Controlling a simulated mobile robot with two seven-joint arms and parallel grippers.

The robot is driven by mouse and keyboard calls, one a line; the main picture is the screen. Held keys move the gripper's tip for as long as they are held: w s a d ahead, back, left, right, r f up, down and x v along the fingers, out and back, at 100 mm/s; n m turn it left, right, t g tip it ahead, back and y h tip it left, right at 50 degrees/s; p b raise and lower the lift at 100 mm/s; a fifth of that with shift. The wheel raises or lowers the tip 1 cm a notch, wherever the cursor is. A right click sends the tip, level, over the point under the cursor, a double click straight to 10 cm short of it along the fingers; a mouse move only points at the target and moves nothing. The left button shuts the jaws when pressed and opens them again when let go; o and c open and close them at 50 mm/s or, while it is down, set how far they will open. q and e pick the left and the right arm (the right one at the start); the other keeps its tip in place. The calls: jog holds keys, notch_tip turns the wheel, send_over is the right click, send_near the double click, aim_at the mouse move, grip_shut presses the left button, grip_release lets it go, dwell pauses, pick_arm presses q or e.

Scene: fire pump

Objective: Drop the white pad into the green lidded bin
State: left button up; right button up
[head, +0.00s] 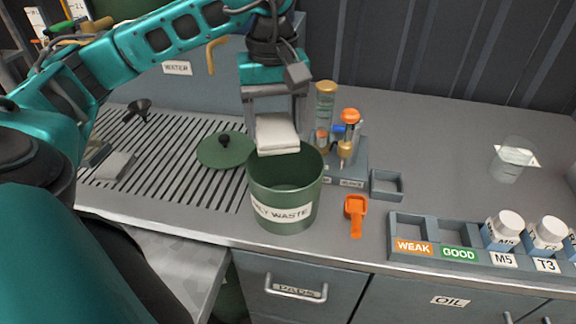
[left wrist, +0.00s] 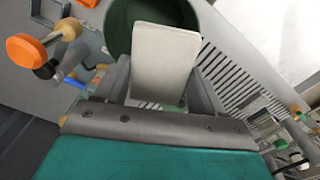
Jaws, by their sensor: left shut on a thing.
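The white pad (head: 276,133) is held between the fingers of my left gripper (head: 275,120), which is shut on it. The pad hangs over the mouth of the green bin (head: 284,212), above its back rim. The bin stands open near the counter's front edge, with a label reading "…LY WASTE". Its green lid (head: 226,149) with a dark knob lies on the slatted drainer to the left. In the left wrist view the pad (left wrist: 165,65) covers much of the bin's opening (left wrist: 122,25). My right gripper is not in view.
A pump stand with an orange knob (head: 349,116) stands right behind the bin. An orange scoop (head: 356,214) and small grey tray (head: 386,185) lie to its right. A labelled rack (head: 415,226) holds white-capped bottles. A beaker (head: 511,160) stands at right; the counter's back right is clear.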

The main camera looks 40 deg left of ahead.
pick_arm(q)
jog(key=o, duration=1)
notch_tip(320, 180, up, 8)
jog(key=p, duration=0.2)
jog(key=shift+r+p, duration=0.15)
jog(key=shift+p, duration=0.25)
jog(key=shift+r, duration=2.3)
